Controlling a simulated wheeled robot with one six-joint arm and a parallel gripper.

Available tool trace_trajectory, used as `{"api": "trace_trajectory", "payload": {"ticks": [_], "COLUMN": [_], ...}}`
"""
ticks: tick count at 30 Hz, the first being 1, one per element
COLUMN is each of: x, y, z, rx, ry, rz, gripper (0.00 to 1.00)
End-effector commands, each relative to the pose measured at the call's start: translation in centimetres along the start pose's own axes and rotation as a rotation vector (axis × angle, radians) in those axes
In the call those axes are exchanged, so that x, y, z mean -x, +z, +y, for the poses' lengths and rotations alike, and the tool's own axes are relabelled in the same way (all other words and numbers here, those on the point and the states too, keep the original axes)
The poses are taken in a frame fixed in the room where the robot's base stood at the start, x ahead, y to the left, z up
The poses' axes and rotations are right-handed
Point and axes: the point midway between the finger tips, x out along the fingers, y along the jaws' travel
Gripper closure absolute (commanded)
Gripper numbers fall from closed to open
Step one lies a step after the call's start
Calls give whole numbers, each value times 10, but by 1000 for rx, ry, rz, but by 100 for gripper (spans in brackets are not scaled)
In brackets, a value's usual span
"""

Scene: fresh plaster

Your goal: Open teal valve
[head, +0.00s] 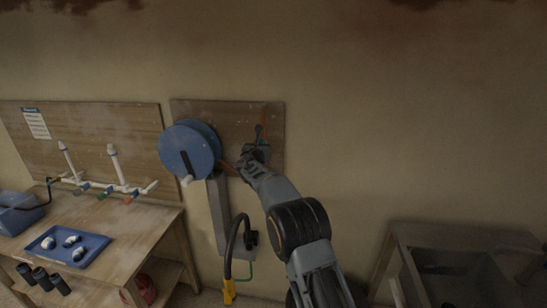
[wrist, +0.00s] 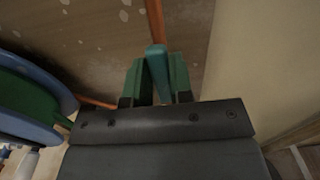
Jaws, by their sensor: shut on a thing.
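The teal valve handle (wrist: 157,66) stands between the two green finger pads of my gripper (wrist: 158,82) in the wrist view. My gripper is shut on it, and the handle's end sticks out past the pads. In the head view my gripper (head: 257,148) is at the right part of a wooden wall board, with the teal handle (head: 259,131) showing just above it. The valve body is hidden behind the gripper. An orange-brown pipe (wrist: 155,22) runs upward behind the handle in the wrist view.
A blue reel (head: 187,150) is close left of my gripper on the board (head: 225,112). A workbench (head: 120,245) with white pipes (head: 118,170) and a blue tray (head: 50,251) stands at the left. A grey sink (head: 450,250) stands lower right. The wall between is bare.

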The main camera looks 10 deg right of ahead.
Motion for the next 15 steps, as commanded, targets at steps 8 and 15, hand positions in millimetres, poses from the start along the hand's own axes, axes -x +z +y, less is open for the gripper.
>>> {"api": "trace_trajectory", "payload": {"ticks": [8, 15], "x": [0, 0], "y": [0, 0], "z": [1, 0], "rx": [1, -1], "ry": [2, 1], "rz": [0, -1], "gripper": [60, 57]}}
